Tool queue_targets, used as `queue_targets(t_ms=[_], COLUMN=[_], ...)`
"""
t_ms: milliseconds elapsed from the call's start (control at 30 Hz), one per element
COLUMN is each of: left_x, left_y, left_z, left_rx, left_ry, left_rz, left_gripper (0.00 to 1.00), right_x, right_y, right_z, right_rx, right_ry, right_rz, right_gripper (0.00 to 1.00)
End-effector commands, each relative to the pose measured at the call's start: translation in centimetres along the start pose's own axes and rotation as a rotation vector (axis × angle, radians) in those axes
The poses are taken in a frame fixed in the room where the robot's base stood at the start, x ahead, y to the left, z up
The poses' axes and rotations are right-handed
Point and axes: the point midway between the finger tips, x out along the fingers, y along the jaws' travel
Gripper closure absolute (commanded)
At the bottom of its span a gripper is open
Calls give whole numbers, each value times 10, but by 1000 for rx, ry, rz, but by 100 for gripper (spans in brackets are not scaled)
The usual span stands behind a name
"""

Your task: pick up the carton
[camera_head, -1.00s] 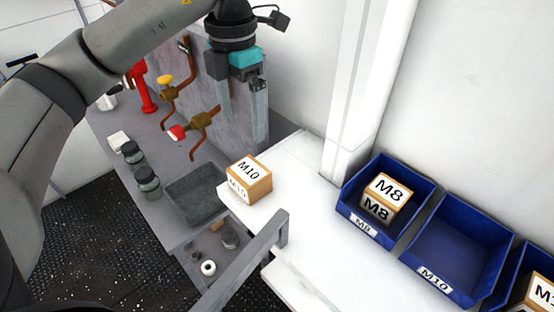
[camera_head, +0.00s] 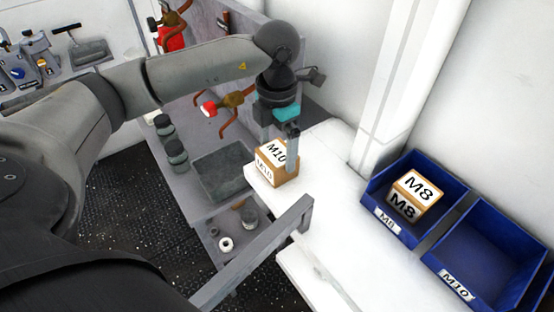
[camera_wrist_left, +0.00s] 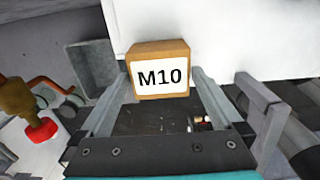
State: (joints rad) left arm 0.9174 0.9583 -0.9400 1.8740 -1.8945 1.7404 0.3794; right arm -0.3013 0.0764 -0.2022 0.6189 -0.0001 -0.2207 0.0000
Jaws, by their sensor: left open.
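The carton (camera_head: 277,164) is a small brown box with white M10 labels. It sits upright on the white shelf near its left edge. In the left wrist view the carton (camera_wrist_left: 159,72) lies between and just ahead of the fingertips. My left gripper (camera_head: 290,150) points down at the carton, its fingers close beside the box in the head view. In the left wrist view the left gripper (camera_wrist_left: 160,88) is open, with one finger on each side of the carton. I cannot tell whether either finger touches it. My right gripper is not in view.
A blue M8 bin (camera_head: 432,236) holding an M8 carton (camera_head: 413,193) and an empty blue M10 bin (camera_head: 488,262) stand on the right. A grey rail (camera_head: 262,252) runs in front of the shelf. A grey tray (camera_head: 221,172) and jars (camera_head: 176,152) are at left.

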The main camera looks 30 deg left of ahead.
Motion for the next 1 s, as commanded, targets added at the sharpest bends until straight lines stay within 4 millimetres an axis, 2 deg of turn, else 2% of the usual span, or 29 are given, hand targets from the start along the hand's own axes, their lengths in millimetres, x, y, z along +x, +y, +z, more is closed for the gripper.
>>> queue_targets(t_ms=[100,200,433,1000], left_x=[17,24,25,24], left_y=[0,0,0,0], left_z=[0,0,0,0], left_rx=[0,0,0,0], left_ry=[3,1,0,-1], left_rz=[-1,-1,0,0], left_gripper=[0,0,0,64], right_x=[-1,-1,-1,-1], right_y=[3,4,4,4], right_z=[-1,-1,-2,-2], right_rx=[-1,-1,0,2], right_ry=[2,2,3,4], right_rz=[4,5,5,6], right_gripper=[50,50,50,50])
